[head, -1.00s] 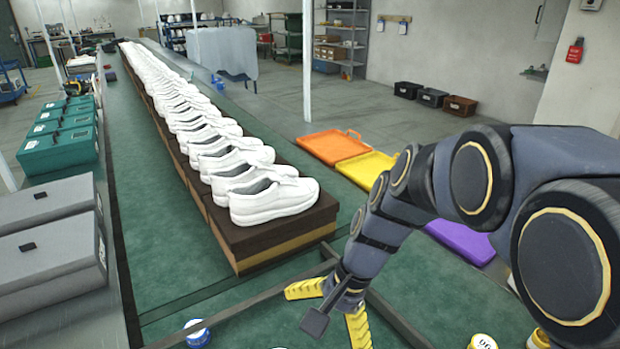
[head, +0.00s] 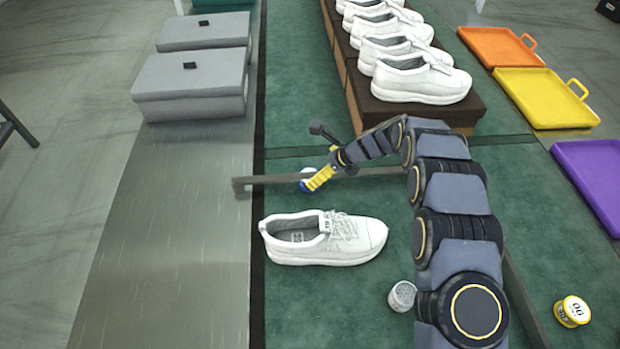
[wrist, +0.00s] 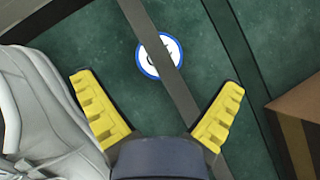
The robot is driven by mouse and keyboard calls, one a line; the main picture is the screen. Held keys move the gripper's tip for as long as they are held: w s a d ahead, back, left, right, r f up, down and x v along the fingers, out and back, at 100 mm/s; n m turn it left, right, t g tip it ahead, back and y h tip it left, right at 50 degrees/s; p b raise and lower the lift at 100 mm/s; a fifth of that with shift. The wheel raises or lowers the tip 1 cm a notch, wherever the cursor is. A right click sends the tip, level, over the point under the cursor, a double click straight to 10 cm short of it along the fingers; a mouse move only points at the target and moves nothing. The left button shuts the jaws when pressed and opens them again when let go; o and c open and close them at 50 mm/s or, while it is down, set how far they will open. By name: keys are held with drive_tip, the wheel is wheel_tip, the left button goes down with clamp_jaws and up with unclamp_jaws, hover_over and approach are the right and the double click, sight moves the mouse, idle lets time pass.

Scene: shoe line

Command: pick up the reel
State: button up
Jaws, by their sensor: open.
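A small round reel with a white face and blue rim (wrist: 149,61) lies ahead of my gripper (wrist: 157,82) in the wrist view. A dark bar crosses over its face and hides part of it. My gripper is open, with nothing between its yellow fingers. In the head view the blue-and-white reel (head: 305,186) shows only in part, behind the yellow finger of my gripper (head: 320,178) and the bar. A grey-white reel-like piece (head: 402,296) and a yellow-rimmed one (head: 572,311) lie nearer on the green surface.
A white shoe (head: 325,240) lies just in front of the dark bar (head: 270,180); it fills the wrist view's left edge. A row of white shoes on brown boxes (head: 430,112) stands behind. Grey boxes (head: 190,85) are at left, coloured trays (head: 545,98) at right.

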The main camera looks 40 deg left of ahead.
sight(310, 176)
drive_tip(key=x, duration=0.7)
drive_tip(key=shift+d+f, duration=0.1)
drive_tip(key=shift+f, duration=0.25)
drive_tip(key=c, duration=1.2)
